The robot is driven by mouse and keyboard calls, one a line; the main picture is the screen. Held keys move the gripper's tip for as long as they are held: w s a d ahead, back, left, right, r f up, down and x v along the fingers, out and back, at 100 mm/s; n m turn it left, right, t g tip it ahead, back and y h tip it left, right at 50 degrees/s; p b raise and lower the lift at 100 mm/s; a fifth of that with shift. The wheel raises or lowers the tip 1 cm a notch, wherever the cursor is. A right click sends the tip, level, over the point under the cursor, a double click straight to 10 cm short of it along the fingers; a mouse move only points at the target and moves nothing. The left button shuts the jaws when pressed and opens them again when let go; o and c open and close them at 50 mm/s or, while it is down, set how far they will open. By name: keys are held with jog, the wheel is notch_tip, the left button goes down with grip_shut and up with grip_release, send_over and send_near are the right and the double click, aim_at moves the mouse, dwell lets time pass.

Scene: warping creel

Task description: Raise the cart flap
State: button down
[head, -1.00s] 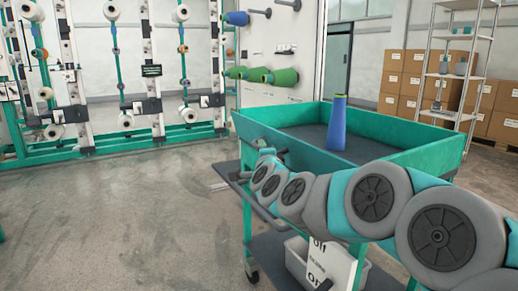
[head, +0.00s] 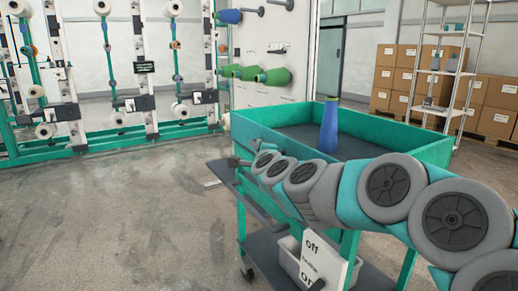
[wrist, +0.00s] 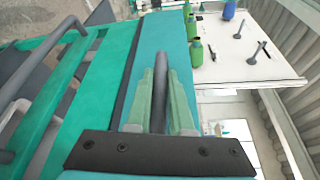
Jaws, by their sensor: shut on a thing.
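The cart (head: 385,158) is a green-teal trolley with a raised tray, at the right of the head view. A dark flat panel (head: 222,173), perhaps the flap, sticks out at the tray's left end, below the rim. My arm crosses in front of the cart, and my gripper (head: 238,161) is small and partly hidden at that end. In the wrist view my gripper (wrist: 160,88) has its two green, see-through fingers shut on a grey round bar (wrist: 160,68), over a teal surface. I cannot tell how the bar joins the panel.
A blue cone (head: 329,125) stands in the tray. A white sign (head: 318,262) and pale bin are on the lower shelf. The creel frame (head: 110,143) stands left, a peg board with green cones (head: 278,77) behind. Cartons (head: 400,75) and a rack are back right. The left floor is clear.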

jog(key=c, duration=0.8)
grip_release()
jog(key=shift+d, duration=0.15)
jog(key=shift+s, duration=0.1)
jog(key=v, duration=0.7)
jog(key=shift+s, duration=0.25)
